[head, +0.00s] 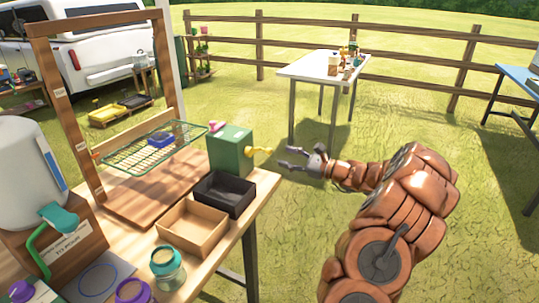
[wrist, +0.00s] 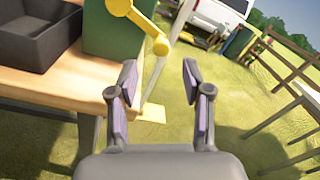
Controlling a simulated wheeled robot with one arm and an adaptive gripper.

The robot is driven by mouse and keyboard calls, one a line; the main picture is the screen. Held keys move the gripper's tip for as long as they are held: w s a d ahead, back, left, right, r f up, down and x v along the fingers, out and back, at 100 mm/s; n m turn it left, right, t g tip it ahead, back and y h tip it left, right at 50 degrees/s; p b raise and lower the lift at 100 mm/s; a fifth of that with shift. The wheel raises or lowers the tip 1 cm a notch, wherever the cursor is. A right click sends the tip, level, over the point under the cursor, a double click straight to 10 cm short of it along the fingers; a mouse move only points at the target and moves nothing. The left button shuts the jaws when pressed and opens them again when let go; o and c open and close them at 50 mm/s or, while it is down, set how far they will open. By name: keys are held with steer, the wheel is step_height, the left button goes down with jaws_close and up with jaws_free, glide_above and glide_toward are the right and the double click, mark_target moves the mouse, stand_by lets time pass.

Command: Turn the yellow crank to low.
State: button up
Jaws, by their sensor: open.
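The yellow crank (head: 259,150) sticks out from the right side of a green box (head: 231,149) at the table's right edge. In the wrist view the crank (wrist: 141,22) runs from the green box (wrist: 105,28) down to a round yellow knob, ahead and a little left of the fingers. My gripper (head: 288,157) is open and empty, just right of the crank and apart from it. In the wrist view my gripper (wrist: 160,85) shows its two purple-padded fingers spread, with a gap between them. I cannot read any low mark on the box.
A black bin (head: 224,194) and a cardboard box (head: 192,228) stand in front of the green box. A green wire rack (head: 155,146) hangs in a wooden frame (head: 38,90) to the left. Grass lies open right of the table. A white table (head: 300,68) stands further back.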

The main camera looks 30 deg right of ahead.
mark_target(271, 152)
steer(key=shift+x, duration=3.8)
steer(key=shift+d, duration=0.15)
jaws_close()
